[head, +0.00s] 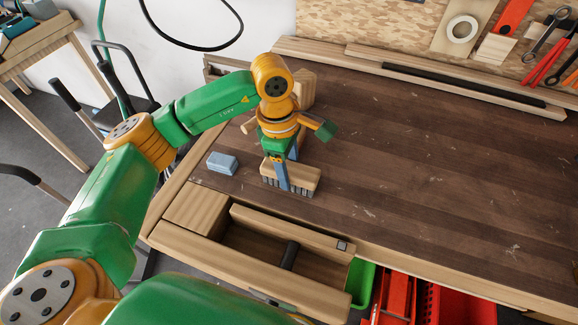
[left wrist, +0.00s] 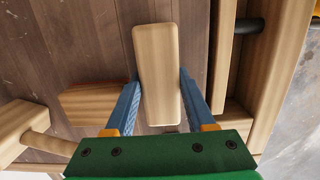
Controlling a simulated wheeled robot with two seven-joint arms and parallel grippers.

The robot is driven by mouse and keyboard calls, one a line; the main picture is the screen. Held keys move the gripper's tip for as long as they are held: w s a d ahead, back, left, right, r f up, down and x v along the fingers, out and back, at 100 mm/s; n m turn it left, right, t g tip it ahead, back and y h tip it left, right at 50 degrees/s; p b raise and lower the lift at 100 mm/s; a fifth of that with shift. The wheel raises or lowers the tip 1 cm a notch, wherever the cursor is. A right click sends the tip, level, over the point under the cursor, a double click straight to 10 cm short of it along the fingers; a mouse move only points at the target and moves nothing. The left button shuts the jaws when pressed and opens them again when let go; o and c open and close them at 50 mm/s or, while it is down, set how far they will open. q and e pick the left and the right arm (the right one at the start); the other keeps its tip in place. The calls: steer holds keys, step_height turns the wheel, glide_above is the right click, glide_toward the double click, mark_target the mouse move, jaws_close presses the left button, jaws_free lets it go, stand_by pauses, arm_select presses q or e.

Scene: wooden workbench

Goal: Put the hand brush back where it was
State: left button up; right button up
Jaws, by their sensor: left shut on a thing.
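The hand brush (head: 306,177) has a pale wooden block and a row of dark bristles pointing down. It is on or just above the bench top, near the front edge; I cannot tell whether the bristles touch. My left gripper (head: 282,180) comes down from above with its blue fingers on either side of the brush block. In the left wrist view the brush (left wrist: 157,60) lies lengthwise between the two fingers (left wrist: 160,108), which are shut on it. My right gripper is not in view.
A small blue block (head: 222,162) lies left of the brush. A wooden vise (head: 240,262) with a dark rod (head: 290,254) is at the front edge. Wooden pieces (left wrist: 90,104) are beside the brush in the wrist view. The bench (head: 420,170) is clear to the right.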

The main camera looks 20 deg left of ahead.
arm_select(q)
steer(key=o, duration=1.3)
steer(key=shift+r, duration=0.1)
steer(key=r, duration=0.4)
steer(key=a+r, duration=0.1)
steer(key=r, duration=0.7)
steer(key=shift+a, duration=0.25)
